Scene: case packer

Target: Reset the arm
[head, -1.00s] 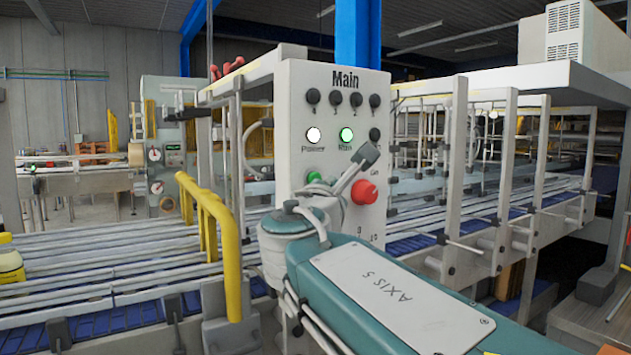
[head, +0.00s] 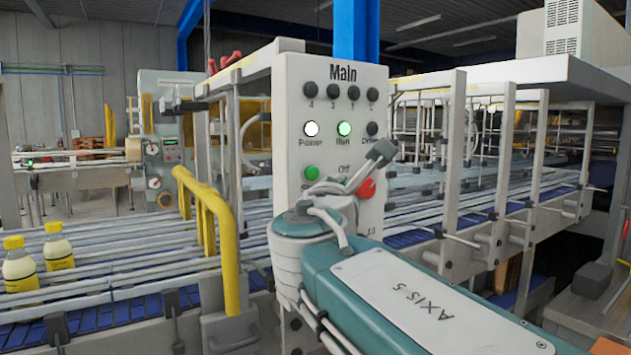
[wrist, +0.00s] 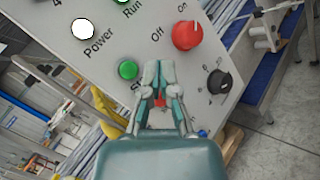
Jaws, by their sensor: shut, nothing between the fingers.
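My gripper (wrist: 160,88) is shut and empty in the wrist view, its fingertips together in front of the white control panel. Past the fingertips, the panel shows a green button (wrist: 128,70) to the left and a red On/Off knob (wrist: 187,35) to the upper right. In the head view my gripper (head: 381,150) and teal arm reach up from the lower right in front of the panel marked Main (head: 292,100). The arm partly covers the red knob (head: 367,188). I cannot tell whether the fingertips touch the panel.
The white Power lamp (head: 311,128) and green Run lamp (head: 344,128) are lit. A yellow guard rail (head: 229,255) stands left of the panel. Two yellow-capped bottles (head: 57,246) stand on the conveyor (head: 120,262) at left. A black dial (wrist: 219,81) is right of the fingertips.

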